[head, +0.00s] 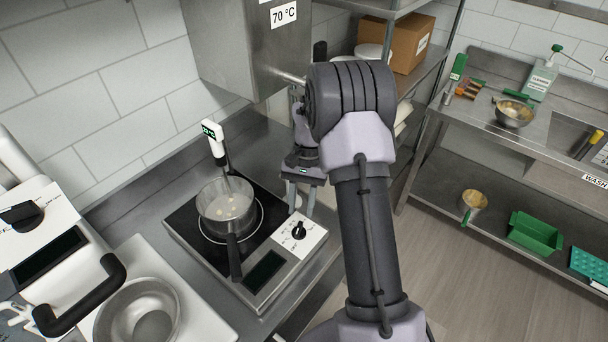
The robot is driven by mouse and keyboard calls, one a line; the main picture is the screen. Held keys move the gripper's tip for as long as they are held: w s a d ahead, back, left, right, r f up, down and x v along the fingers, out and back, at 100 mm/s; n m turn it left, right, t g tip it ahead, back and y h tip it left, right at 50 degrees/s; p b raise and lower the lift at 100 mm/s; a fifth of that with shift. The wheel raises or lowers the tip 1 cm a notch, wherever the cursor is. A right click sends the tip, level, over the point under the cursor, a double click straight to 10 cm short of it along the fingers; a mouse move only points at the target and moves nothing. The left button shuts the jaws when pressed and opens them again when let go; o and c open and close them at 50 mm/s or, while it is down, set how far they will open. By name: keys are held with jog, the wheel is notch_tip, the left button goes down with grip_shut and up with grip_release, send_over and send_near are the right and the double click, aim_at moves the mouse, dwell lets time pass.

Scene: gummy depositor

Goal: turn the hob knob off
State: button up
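The hob (252,287) is a black induction plate with a white control panel at its front right. Its black knob (299,231) sits on that panel, with small printed marks around it; the setting is too small to read. A steel pan (226,205) with a black handle stands on the hob, holding liquid with a few pale bits. My gripper (301,209) points down just behind the knob in the picture. Its two fingers are apart, with nothing seen held between them. The fingertips appear clear of the knob, but their exact height is hard to tell.
A white probe thermometer (213,136) stands in the pan. A steel depositor box (240,50) marked 70 °C hangs above. Shelving (424,75) and a sink bench (452,113) are at right.

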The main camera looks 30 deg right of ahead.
jog(key=p+v, duration=0.2)
jog(key=v, duration=1)
jog(key=shift+p, duration=0.3)
jog(key=s+a+r+n+t+h+b, duration=0.1)
jog(key=s+a+r+n+t+b, duration=0.15)
jog(key=s+a+b, duration=0.35)
jog(key=s+a+r+n+t+h+b, duration=0.1)
jog(key=s+a+r+t+b, duration=0.25)
jog(key=a, duration=0.55)
jog(key=s+a+f+t+b, duration=0.1)
jog(key=s+a+f+b, duration=0.2)
jog(key=s, duration=0.3)
jog(key=s+a+f+n+t+b, duration=0.1)
jog(key=s+a+f+b, duration=0.2)
jog(key=s, duration=0.4)
jog(key=shift+f+t+y+b, duration=0.35)
jog(key=shift+t+y+b, duration=0.05)
jog(key=shift+b, duration=0.05)
